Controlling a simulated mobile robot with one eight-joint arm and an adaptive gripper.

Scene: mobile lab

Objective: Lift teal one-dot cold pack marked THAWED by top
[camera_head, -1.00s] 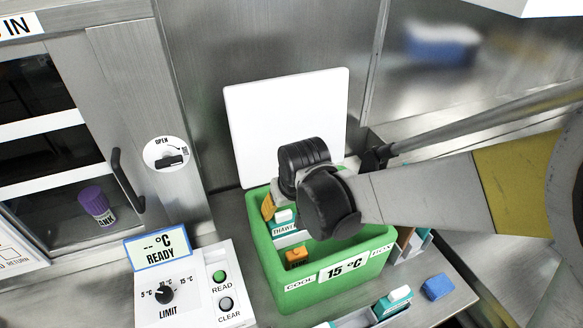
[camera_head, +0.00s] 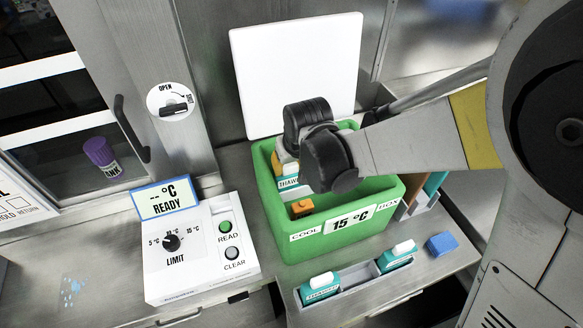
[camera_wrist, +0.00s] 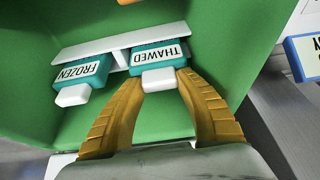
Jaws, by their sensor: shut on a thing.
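The teal cold pack marked THAWED (camera_wrist: 157,57) stands in a slotted white rack inside the green cool box (camera_wrist: 215,50); its dot marking cannot be made out. My gripper (camera_wrist: 158,84) has its two yellow curved fingers shut on the pack's white top tab. A second teal pack, marked FROZEN (camera_wrist: 82,73), stands in the same rack to the left in the wrist view, apart from the fingers. In the head view the THAWED pack (camera_head: 291,186) shows partly below my black wrist, which hides much of the box's inside.
An orange block (camera_head: 302,208) is in the box near its front wall. A white lid panel (camera_head: 297,75) stands behind. A control unit (camera_head: 200,260) is at left. In front are a tray with teal packs (camera_head: 319,287) and a blue block (camera_head: 441,245).

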